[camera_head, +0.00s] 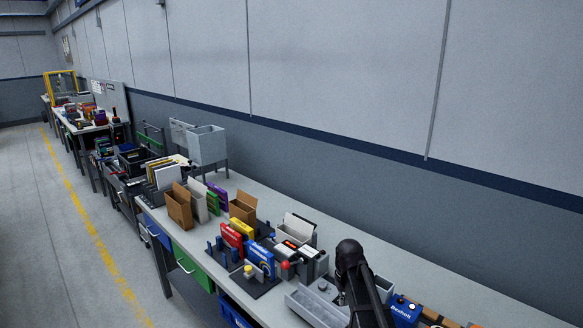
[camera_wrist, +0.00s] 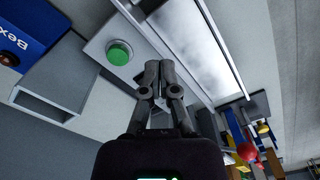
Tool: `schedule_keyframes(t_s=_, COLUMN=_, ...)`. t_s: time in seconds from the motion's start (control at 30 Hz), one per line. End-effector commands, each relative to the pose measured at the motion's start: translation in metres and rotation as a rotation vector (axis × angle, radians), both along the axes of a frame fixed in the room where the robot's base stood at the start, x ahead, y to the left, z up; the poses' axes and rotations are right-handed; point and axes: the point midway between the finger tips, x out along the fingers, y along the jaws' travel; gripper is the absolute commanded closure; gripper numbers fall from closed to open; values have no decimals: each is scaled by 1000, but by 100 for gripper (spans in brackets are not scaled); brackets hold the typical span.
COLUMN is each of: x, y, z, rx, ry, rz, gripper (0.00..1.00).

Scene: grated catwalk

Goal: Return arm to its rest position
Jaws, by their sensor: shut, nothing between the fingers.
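My arm (camera_head: 358,285) rises dark over the workbench at the lower right of the head view; its fingertips cannot be made out there. In the wrist view my gripper (camera_wrist: 160,75) is shut, its two fingers together with nothing between them. The fingertips lie beside a grey box with a round green button (camera_wrist: 119,52) and near a shiny metal tray (camera_wrist: 195,45). How far above these they are, I cannot tell.
The workbench (camera_head: 440,285) is crowded. A blue box (camera_head: 405,309) stands right of my arm, a grey tray (camera_head: 312,308) left of it. A red ball knob (camera_head: 285,265) and cardboard boxes (camera_head: 179,207) stand farther left. A wall (camera_head: 350,150) runs behind; floor is free at left.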

Motion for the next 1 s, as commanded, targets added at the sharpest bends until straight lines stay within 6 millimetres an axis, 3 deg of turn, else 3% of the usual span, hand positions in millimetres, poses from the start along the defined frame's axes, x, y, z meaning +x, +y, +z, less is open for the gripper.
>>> schedule_keyframes(t_s=0.03, x=-27, y=0, z=0, rx=0, ry=0, rz=-17, gripper=100)
schedule_keyframes(t_s=0.2, x=-83, y=1, z=0, rx=0, ry=0, rz=-84, gripper=100)
schedule_keyframes(t_s=0.4, x=-128, y=1, z=0, rx=-1, ry=0, rz=-143, gripper=100)
schedule_keyframes(t_s=0.6, x=-143, y=1, z=0, rx=-1, ry=0, rz=-167, gripper=100)
schedule_keyframes(t_s=1.0, x=-143, y=1, z=0, rx=-1, ry=0, rz=-168, gripper=100)
